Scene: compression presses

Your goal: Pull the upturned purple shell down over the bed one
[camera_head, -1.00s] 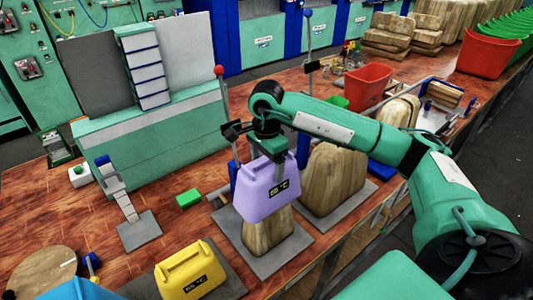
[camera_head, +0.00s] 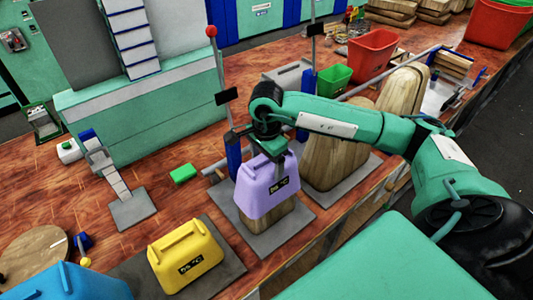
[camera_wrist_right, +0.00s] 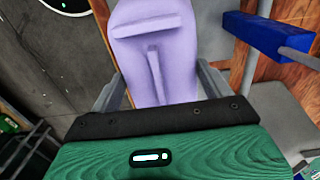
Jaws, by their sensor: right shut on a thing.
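The purple shell (camera_head: 266,188) with a dark temperature label sits over the wooden bed block (camera_head: 268,222) in the head view. Only the lower part of the block shows below the shell's rim. My right gripper (camera_head: 270,150) is above the shell, shut on its top handle. In the right wrist view the purple shell (camera_wrist_right: 155,55) lies between the two grey fingers. My left gripper is not in view.
A yellow shell (camera_head: 185,256) and a blue shell (camera_head: 65,283) stand to the left. A bare larger wooden block (camera_head: 335,150) stands to the right. A post with a red knob (camera_head: 212,31) rises behind the purple shell. A green block (camera_head: 183,174) lies on the table.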

